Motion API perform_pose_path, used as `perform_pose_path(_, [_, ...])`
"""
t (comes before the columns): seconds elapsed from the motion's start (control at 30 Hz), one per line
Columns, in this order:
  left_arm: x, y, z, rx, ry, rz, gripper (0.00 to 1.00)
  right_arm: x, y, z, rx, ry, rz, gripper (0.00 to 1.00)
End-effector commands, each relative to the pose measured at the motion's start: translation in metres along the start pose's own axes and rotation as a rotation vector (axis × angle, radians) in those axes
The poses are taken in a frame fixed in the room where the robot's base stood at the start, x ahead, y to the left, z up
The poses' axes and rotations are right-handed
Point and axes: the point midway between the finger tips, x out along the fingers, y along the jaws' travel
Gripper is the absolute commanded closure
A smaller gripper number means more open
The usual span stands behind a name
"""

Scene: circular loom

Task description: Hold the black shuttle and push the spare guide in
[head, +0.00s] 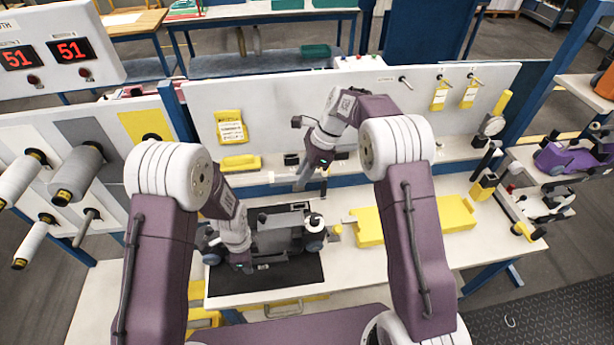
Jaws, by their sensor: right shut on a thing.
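The black shuttle (280,238), a dark grey body with blue-grey wheels and a white spool on top at its right, lies on a black mat (300,277) on the bench. My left gripper (243,265) is down at the shuttle's left part. Its fingers are hard to make out, so I cannot tell whether they grip it. My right gripper (303,182) is above the bench's back part, behind the shuttle and apart from it, pointing down. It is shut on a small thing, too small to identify. I cannot make out the spare guide for certain.
A yellow tray (452,212) lies right of the mat. A back panel (275,105) stands behind, with a ledge holding a yellow block (240,163) and a small black box (291,159). Rolls (75,175) stick out at the left. The bench's front right is clear.

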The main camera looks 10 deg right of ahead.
Motion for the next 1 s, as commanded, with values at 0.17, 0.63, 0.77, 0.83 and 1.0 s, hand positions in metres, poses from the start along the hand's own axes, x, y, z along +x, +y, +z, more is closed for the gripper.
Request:
perform_pose_path(0.17, [0.0,0.001,0.0,0.0,0.0,0.002,1.0,0.013,0.001,-0.005,0.002,0.0,0.002,1.0])
perform_pose_path(0.63, [0.0,0.001,0.0,0.0,0.0,0.002,1.0,0.052,0.002,-0.022,0.001,0.001,0.002,1.0])
perform_pose_path(0.77, [0.0,0.001,0.0,0.0,0.0,0.002,1.0,0.063,0.002,-0.027,0.001,0.001,0.001,1.0])
perform_pose_path(0.83, [0.0,0.001,0.0,0.0,0.0,0.002,1.0,0.061,0.001,-0.026,0.0,0.001,-0.001,1.0])
perform_pose_path(1.0, [0.0,0.001,0.0,0.0,0.0,0.001,1.0,0.061,0.002,-0.025,0.0,0.001,0.0,1.0])
